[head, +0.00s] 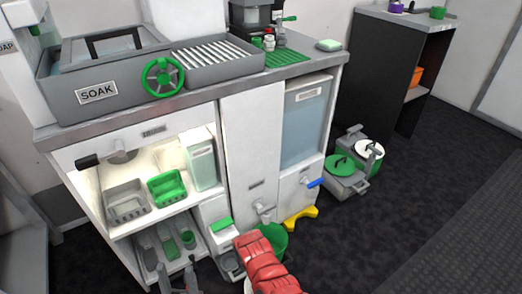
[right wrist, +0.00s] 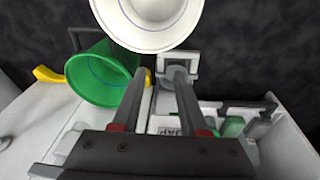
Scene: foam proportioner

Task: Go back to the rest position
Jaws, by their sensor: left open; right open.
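My left gripper (head: 177,272) shows at the bottom edge of the head view, open and empty, in front of the cabinet's lower shelf. My right gripper (right wrist: 160,75) shows in the right wrist view, with its two dark fingers apart and nothing visibly held. A white round vessel (right wrist: 150,22) lies just beyond its fingertips. A green bucket (right wrist: 95,75) is to the left of the fingers; in the head view the green bucket (head: 276,236) stands on the floor before the cabinet. My red arm part hides some of it, and the right fingers are hidden in the head view.
The white cabinet (head: 245,140) has a SOAK basin (head: 110,85) with a green handwheel (head: 162,77) on top. Grey (head: 127,203) and green (head: 167,188) baskets sit on its shelf. A yellow foot (head: 300,217) juts out. Lidded buckets stand right of the cabinet. Floor at right is clear.

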